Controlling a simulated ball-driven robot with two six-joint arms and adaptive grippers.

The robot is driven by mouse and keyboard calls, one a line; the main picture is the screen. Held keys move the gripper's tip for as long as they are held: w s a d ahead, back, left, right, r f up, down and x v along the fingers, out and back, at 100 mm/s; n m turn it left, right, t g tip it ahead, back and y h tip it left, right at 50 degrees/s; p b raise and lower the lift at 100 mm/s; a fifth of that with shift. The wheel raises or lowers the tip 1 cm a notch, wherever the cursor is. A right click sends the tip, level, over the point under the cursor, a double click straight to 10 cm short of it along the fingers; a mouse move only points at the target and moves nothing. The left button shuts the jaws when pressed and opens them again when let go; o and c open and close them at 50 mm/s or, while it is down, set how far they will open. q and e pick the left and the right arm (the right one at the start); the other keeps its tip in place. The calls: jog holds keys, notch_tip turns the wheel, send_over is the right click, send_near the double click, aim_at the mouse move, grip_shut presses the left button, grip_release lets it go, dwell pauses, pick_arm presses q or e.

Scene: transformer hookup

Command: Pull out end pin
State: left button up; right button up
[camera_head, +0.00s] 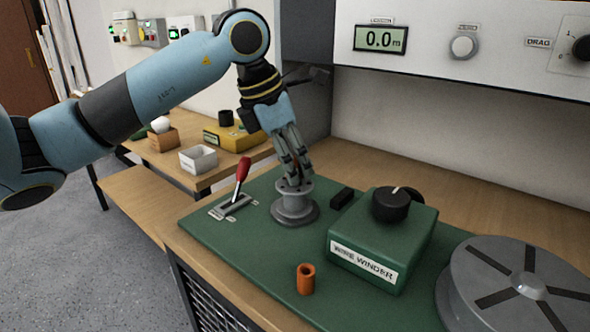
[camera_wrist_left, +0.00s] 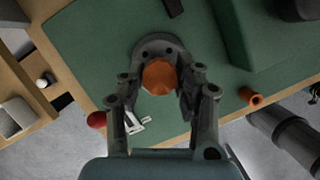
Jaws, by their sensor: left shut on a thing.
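The end pin (camera_wrist_left: 158,76) shows in the left wrist view as an orange, many-sided head over the middle of a small grey spool (camera_wrist_left: 146,51). My left gripper (camera_wrist_left: 158,88) is shut on it, with a finger on each side. In the head view my left gripper (camera_head: 294,181) points down onto the top of the upright grey spool (camera_head: 295,207), and its fingers hide the pin. I cannot tell how deep the pin sits. My right gripper is not in view.
On the green board (camera_head: 254,262) are a red-handled lever (camera_head: 242,172), a black block (camera_head: 342,198), an orange sleeve (camera_head: 306,279) and the green wire winder box (camera_head: 375,240) with a black knob. A big grey reel (camera_head: 527,290) stands at the right. A display panel (camera_head: 470,45) overhangs the back.

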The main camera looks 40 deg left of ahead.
pick_arm(q)
grip_shut()
jog(key=shift+r, duration=0.2)
jog(key=shift+r+p, duration=0.3)
jog(key=shift+r, duration=0.05)
jog(key=shift+r, duration=0.35)
jog(key=shift+r+p, duration=0.4)
jog(key=shift+r, duration=0.05)
jog(key=shift+r+p, duration=0.3)
jog(key=shift+r, duration=0.3)
jog(key=shift+r, duration=0.4)
jog(key=shift+r+p, duration=1.55)
jog(key=shift+r, duration=0.95)
